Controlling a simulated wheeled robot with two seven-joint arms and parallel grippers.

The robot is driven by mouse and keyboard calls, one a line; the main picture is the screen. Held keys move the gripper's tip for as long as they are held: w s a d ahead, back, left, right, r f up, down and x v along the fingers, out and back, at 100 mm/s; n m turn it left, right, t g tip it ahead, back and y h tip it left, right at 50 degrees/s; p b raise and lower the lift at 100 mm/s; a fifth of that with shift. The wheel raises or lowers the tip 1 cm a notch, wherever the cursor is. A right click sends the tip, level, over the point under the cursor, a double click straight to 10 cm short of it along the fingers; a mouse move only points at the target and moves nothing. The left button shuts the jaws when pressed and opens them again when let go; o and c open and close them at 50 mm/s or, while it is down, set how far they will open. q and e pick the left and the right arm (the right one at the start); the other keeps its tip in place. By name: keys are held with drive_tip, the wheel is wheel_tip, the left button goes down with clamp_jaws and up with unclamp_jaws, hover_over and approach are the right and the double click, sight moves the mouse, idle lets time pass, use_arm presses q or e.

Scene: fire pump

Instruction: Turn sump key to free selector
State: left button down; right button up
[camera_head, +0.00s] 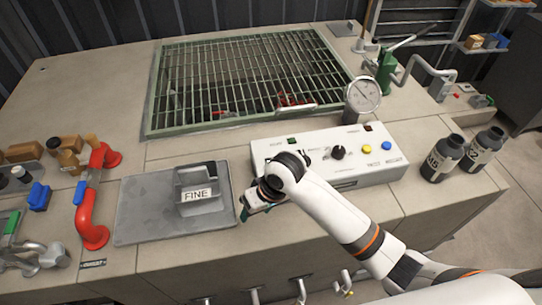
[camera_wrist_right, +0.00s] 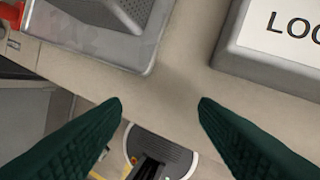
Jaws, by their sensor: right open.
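A white control box (camera_head: 374,148) sits on the counter, with a black selector knob (camera_head: 338,152) on its sloped face. My right arm's wrist covers the left part of the box, and I cannot make out a key there. My right gripper (camera_head: 248,205) is by the box's front left corner, partly hidden by its own wrist. In the right wrist view the gripper (camera_wrist_right: 158,107) has its dark green fingers apart with nothing between them, above the counter's front edge. The box's corner (camera_wrist_right: 232,58), lettered "LOC", is right of the fingers. My left gripper is not seen.
A green-framed grate (camera_head: 150,115) and a gauge (camera_head: 362,92) are behind the box. Dark bottles (camera_head: 442,158) stand right. A red pipe (camera_head: 83,210) is at left.

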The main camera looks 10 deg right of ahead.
drive_tip(key=w+d+r+m+g+h, duration=0.1)
drive_tip(key=w+d+r+m+h, duration=0.45)
drive_tip(key=w+r, duration=0.85)
drive_tip(key=shift+n+y, duration=0.95)
drive_tip(key=f, duration=0.4)
drive_tip(key=f+p, duration=0.1)
drive_tip(key=f, duration=0.3)
drive_tip(key=d+f+p, duration=0.1)
drive_tip(key=f, duration=0.3)
drive_tip(key=shift+c, duration=0.4)
drive_tip(key=c, duration=0.9)
